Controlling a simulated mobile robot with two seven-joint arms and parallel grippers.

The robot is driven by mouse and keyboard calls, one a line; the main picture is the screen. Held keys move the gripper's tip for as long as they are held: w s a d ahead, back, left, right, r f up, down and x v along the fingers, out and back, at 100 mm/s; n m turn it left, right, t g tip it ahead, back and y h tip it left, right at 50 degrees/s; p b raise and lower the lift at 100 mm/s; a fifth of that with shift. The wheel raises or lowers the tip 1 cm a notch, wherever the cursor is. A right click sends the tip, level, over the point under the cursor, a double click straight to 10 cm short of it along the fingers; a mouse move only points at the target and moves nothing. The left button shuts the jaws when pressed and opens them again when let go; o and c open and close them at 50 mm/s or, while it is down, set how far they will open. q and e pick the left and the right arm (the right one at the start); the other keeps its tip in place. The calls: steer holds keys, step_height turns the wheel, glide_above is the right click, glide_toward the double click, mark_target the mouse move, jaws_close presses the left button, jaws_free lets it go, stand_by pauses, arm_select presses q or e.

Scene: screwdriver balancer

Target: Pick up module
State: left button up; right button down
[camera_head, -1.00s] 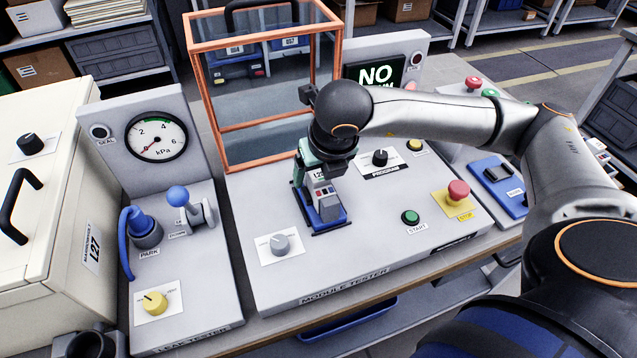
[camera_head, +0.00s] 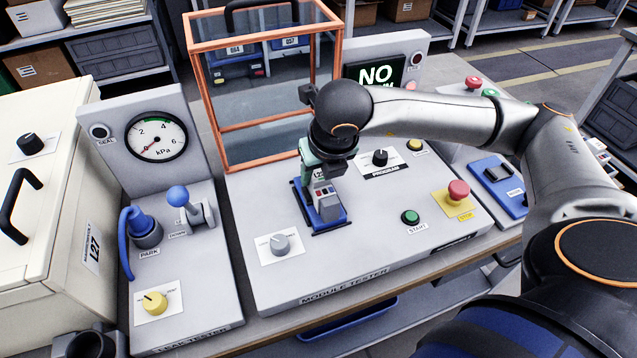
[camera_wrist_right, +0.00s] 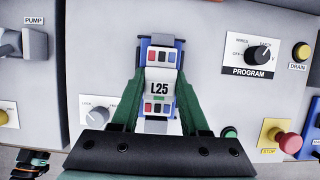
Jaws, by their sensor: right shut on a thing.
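The module (camera_head: 325,194) is a small white and grey block with blue and red parts. It sits in a blue cradle (camera_head: 322,225) on the module tester's grey top. My right gripper (camera_head: 318,165) is over the module from behind. In the right wrist view its green fingers (camera_wrist_right: 158,100) lie on either side of the module and are shut on it. The head view partly hides the module's far end behind the gripper.
A grey lock knob (camera_head: 280,244), green start button (camera_head: 410,216) and red stop button (camera_head: 458,190) surround the cradle. The leak tester with its gauge (camera_head: 156,138) stands left.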

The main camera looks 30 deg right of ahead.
mark_target(318, 173)
steer(key=shift+r, duration=0.1)
step_height(318, 173, up, 10)
steer(key=shift+f, duration=0.1)
stand_by(0.5)
